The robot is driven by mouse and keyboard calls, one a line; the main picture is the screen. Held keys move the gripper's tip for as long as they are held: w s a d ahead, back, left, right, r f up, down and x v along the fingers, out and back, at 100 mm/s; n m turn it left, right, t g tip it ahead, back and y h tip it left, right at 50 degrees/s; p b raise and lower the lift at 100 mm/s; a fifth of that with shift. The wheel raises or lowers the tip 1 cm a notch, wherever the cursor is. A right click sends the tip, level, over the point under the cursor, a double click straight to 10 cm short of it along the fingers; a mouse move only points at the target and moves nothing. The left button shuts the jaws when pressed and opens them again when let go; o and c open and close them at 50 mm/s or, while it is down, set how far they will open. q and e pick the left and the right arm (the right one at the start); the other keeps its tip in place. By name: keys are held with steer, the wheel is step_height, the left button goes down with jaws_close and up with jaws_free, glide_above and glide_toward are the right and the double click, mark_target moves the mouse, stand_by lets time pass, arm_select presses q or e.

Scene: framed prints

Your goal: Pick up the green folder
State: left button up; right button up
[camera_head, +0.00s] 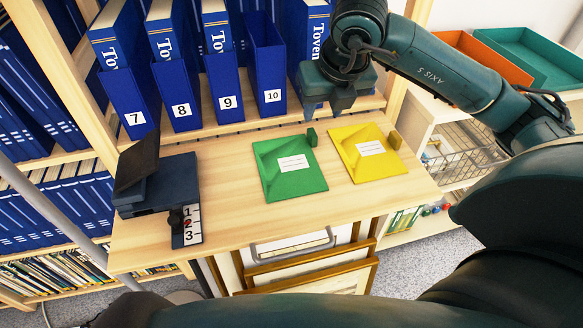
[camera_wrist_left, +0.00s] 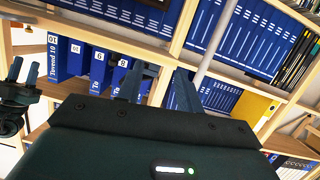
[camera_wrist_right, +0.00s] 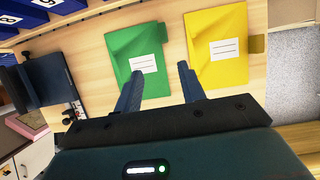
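The green folder (camera_head: 285,181) lies flat on the wooden desk, with a white label and a small green block at its upper right edge. It also shows in the right wrist view (camera_wrist_right: 141,49), ahead of the fingers. My right gripper (camera_head: 327,106) is open and empty, above the back of the desk, behind and slightly right of the folder; its fingers are apart in the right wrist view (camera_wrist_right: 158,88). My left gripper (camera_wrist_left: 158,85) is open and empty, pointing toward the blue binders; it does not show in the head view.
A yellow folder (camera_head: 373,168) lies just right of the green one. A dark device (camera_head: 160,183) stands at the desk's left. Numbered blue binders (camera_head: 225,92) line the back. Framed prints (camera_head: 300,270) lean below the front edge. Bare desk (camera_head: 225,170) lies between device and folder.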

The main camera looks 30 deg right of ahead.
mark_target(314, 136)
steer(key=x, duration=0.8)
steer(key=d+b+x, duration=0.1)
steer(key=x, duration=0.4)
steer(key=shift+w+r, duration=0.2)
steer(key=shift+w, duration=0.05)
steer(key=shift+c, duration=0.2)
jaws_close()
